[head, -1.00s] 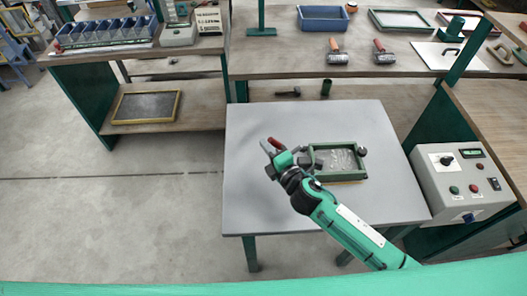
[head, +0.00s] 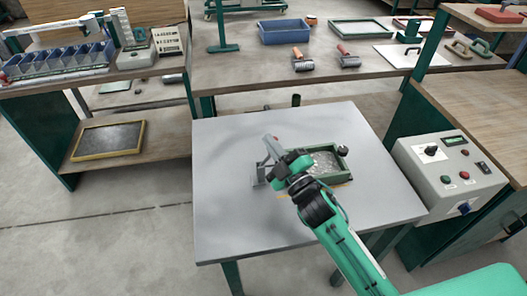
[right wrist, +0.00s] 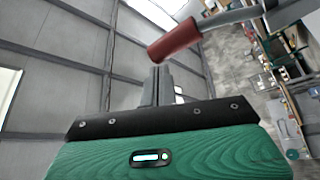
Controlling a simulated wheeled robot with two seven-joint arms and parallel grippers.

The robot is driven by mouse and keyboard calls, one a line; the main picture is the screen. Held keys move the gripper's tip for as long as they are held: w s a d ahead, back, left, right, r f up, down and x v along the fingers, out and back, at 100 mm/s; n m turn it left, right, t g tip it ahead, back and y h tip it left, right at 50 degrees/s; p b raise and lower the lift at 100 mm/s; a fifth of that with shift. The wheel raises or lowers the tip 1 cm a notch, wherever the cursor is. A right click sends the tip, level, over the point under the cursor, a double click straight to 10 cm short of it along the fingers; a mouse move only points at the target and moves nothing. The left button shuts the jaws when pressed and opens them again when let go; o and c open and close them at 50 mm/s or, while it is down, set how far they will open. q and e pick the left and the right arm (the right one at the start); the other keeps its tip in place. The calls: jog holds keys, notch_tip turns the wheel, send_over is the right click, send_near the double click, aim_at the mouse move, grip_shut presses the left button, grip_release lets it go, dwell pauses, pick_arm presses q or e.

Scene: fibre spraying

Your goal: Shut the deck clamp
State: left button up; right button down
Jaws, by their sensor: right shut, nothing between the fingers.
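The deck clamp has a red handle (right wrist: 174,40) on a grey lever, seen close up in the right wrist view. In the head view its grey bracket (head: 259,177) stands on the table at the left side of a green-framed deck (head: 345,171) with pale material inside. My right gripper (head: 270,144) is over the clamp and hides part of it. In the right wrist view its fingers (right wrist: 158,84) are shut and empty, close to the handle's end; whether they touch it I cannot tell. My left gripper is not in view.
The grey table (head: 225,210) is clear at its left and front. A control box (head: 447,172) stands to its right. The workbench behind holds a blue bin (head: 285,32) and rollers (head: 302,63). A yellow-framed panel (head: 108,140) lies on a low shelf at left.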

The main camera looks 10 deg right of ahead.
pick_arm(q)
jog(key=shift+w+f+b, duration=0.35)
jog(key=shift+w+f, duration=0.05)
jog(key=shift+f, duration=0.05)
pick_arm(e)
jog(key=shift+d+f+m+t, duration=0.1)
jog(key=shift+d+m+t, duration=0.25)
jog(key=shift+m, duration=0.25)
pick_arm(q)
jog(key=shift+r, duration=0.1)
